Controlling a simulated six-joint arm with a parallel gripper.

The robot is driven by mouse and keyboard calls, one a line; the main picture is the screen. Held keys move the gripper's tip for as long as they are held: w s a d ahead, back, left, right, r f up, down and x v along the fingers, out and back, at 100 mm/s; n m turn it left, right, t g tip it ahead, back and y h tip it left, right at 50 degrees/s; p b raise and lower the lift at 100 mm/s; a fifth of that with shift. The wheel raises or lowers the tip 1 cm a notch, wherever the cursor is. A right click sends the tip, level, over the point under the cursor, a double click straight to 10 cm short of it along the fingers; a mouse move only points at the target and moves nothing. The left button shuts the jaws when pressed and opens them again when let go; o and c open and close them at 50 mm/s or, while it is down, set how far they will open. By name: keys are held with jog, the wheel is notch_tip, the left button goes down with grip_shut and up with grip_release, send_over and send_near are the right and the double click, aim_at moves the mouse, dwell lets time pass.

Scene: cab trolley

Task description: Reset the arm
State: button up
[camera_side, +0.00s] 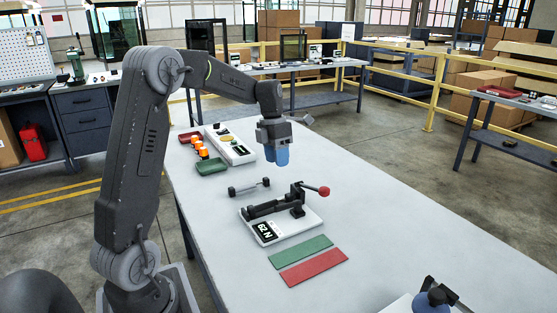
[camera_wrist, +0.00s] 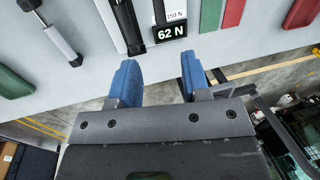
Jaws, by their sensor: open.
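My gripper (camera_side: 276,156) has blue fingers and hangs above the white table, over its far half, pointing down. In the wrist view its two fingers (camera_wrist: 157,72) stand apart with nothing between them. A press-like fixture (camera_side: 272,228) with a black mechanism and a red-knobbed lever sits below and nearer the side camera.
A green strip (camera_side: 300,251) and a red strip (camera_side: 314,268) lie on the table (camera_side: 400,235). A green tray (camera_side: 212,166), a red tray (camera_side: 190,137) and a white panel (camera_side: 233,150) are farther back. A blue-topped item (camera_side: 432,300) stands at the front right.

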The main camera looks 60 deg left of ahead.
jog(key=s+d+r+m+t+y, duration=0.1)
jog(key=s+d+r+m, duration=0.25)
jog(key=d+m, duration=0.45)
jog(key=s+d+r+m+t+y, duration=0.1)
jog(key=s+d+r+m, duration=0.25)
jog(key=d+m, duration=0.4)
jog(key=s+d+f+m+t, duration=0.1)
jog(key=s+d+m, duration=0.2)
jog(key=s+m, duration=0.3)
jog(key=s+d+m+t, duration=0.2)
jog(key=s+d+m, duration=0.2)
jog(key=m, duration=1.1)
jog(key=shift+s+f+t, duration=0.3)
jog(key=shift+s+f, duration=0.1)
jog(key=shift+s, duration=0.75)
